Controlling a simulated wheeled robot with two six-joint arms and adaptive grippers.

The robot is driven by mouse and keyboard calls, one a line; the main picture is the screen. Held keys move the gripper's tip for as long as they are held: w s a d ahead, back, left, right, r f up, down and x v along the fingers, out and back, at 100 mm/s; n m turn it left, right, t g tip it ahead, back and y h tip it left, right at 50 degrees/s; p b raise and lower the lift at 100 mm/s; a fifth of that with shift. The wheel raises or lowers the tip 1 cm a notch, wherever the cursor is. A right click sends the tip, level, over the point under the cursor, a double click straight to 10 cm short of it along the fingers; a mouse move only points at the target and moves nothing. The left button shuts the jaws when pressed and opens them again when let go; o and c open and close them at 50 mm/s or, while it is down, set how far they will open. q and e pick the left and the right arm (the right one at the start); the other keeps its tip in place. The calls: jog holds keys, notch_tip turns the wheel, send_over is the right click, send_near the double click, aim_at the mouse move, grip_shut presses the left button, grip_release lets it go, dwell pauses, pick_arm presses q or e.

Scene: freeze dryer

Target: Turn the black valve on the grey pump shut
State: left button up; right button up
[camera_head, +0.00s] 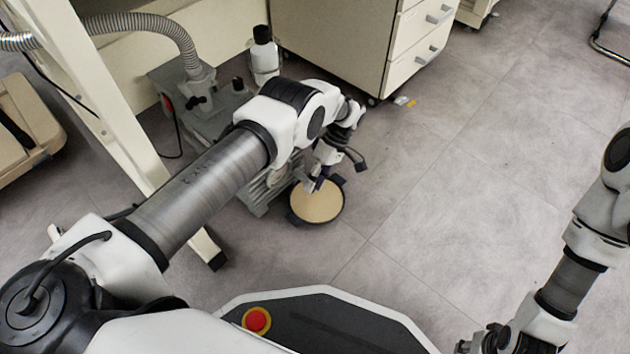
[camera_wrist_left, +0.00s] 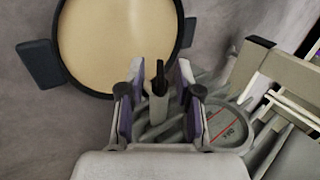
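The grey pump (camera_head: 262,193) stands on the floor at the left, partly hidden behind my left arm. Part of its grey ribbed body (camera_wrist_left: 228,112) shows in the left wrist view. There a small upright black piece (camera_wrist_left: 160,76) on a pale stem stands between my left fingers; it looks like the black valve, but I cannot be sure. My left gripper (camera_wrist_left: 158,98) is open, with a purple-padded finger on each side of this piece. In the head view my left gripper (camera_head: 320,180) is low beside the pump. My right gripper (camera_head: 485,342) is at the bottom edge, its fingers unclear.
A round black-rimmed pan with a beige inside (camera_head: 317,203) is close beside my left gripper. A ribbed hose (camera_head: 180,40) rises from the pump's far end. A white bottle (camera_head: 264,58) and a drawer cabinet (camera_head: 345,45) stand behind. The floor to the right is clear.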

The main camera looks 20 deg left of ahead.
pick_arm(q)
jog(key=v, duration=0.7)
jog(key=shift+r, duration=0.2)
jog(key=shift+w, duration=0.1)
